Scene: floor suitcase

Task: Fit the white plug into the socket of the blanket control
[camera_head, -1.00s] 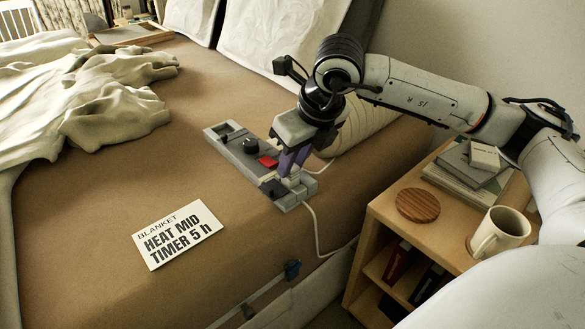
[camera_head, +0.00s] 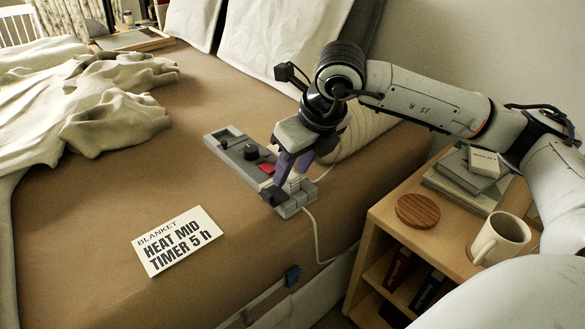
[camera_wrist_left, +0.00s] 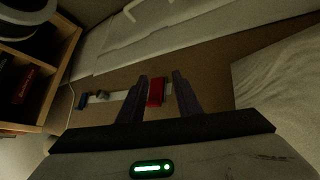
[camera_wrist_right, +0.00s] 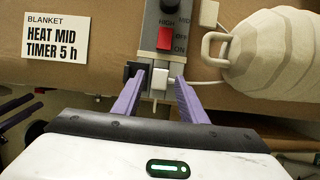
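The grey blanket control (camera_head: 238,150) lies on the bed near its edge, with a black knob and a red switch (camera_wrist_right: 165,39). The white plug (camera_wrist_right: 160,79) is at the control's near end, with its pale cord leading off to the right. My right gripper (camera_head: 294,176) straddles the plug. In the right wrist view its purple fingers (camera_wrist_right: 160,88) stand apart with gaps on both sides of the plug. How deep the plug sits is hidden.
A white card (camera_head: 180,241) reading HEAT MID TIMER 5 h lies on the bed. A nightstand (camera_head: 385,219) at the right holds a mug (camera_head: 500,238), a wooden coaster (camera_head: 418,208) and books. A ribbed cream bottle (camera_wrist_right: 265,55) lies beside the control.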

